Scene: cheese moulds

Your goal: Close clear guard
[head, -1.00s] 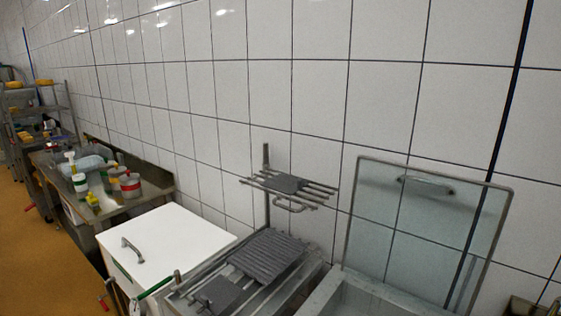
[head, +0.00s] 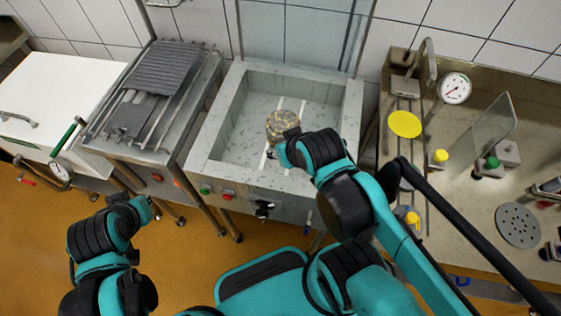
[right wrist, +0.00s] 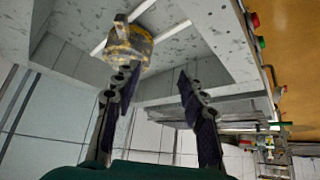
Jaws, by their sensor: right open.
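The clear guard (head: 295,35) is a framed glass panel standing raised at the back of the grey speckled basin (head: 208,140). Its top is cut off in the head view. A round yellow-brown mottled block (head: 283,122) sits in the basin; it also shows in the right wrist view (right wrist: 128,45). My right gripper (head: 283,152) is over the basin, close to the block. In the right wrist view its two fingers (right wrist: 152,82) are apart with nothing between them, and the left finger overlaps the block's edge. My left gripper (head: 148,208) is low, left of the basin; its jaws are unclear.
A rack with ribbed grey plates (head: 160,68) stands left of the basin, beside a white lidded box (head: 60,85). At right, a steel counter (head: 470,200) holds a gauge (head: 455,88), a yellow disc (head: 405,124) and small bottles. Orange floor is open in front.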

